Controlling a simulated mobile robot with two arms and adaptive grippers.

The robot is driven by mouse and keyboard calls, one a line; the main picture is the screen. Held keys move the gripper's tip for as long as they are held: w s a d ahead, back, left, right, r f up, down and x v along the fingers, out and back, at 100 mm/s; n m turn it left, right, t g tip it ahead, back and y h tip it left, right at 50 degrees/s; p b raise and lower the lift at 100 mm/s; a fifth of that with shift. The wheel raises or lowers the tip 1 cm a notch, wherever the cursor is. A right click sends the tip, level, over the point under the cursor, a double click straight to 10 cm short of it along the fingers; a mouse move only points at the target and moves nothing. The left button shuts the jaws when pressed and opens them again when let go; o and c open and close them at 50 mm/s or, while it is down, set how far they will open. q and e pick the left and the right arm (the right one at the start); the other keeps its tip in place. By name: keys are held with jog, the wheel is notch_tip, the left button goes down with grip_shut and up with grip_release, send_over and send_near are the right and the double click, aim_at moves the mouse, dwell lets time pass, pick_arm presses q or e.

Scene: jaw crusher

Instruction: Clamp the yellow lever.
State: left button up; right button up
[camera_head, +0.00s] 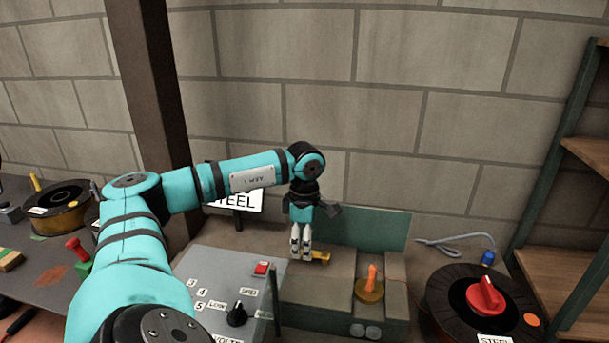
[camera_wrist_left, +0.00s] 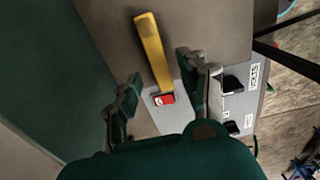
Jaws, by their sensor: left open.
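The yellow lever (camera_head: 321,257) lies on top of the grey-brown machine block, and its end sticks out to the right of my left gripper. My left gripper (camera_head: 301,255) points down at the lever from above and hides part of it. In the left wrist view the lever (camera_wrist_left: 153,52) is a long yellow bar. It runs through the gap between the two spread fingers of my left gripper (camera_wrist_left: 159,68). I see no finger closed on it, and I cannot tell whether the fingertips are at its height. My right gripper is not in view.
A grey control panel (camera_head: 212,287) with a red switch (camera_head: 261,267) and a black knob (camera_head: 237,314) stands left of the block. An orange lever (camera_head: 371,279) stands to the right. A green back plate (camera_head: 365,230) rises behind. A black spool (camera_head: 465,300) sits further right.

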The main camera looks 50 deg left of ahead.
pick_arm(q)
notch_tip(320, 180, up, 11)
dwell(0.3)
dwell(0.5)
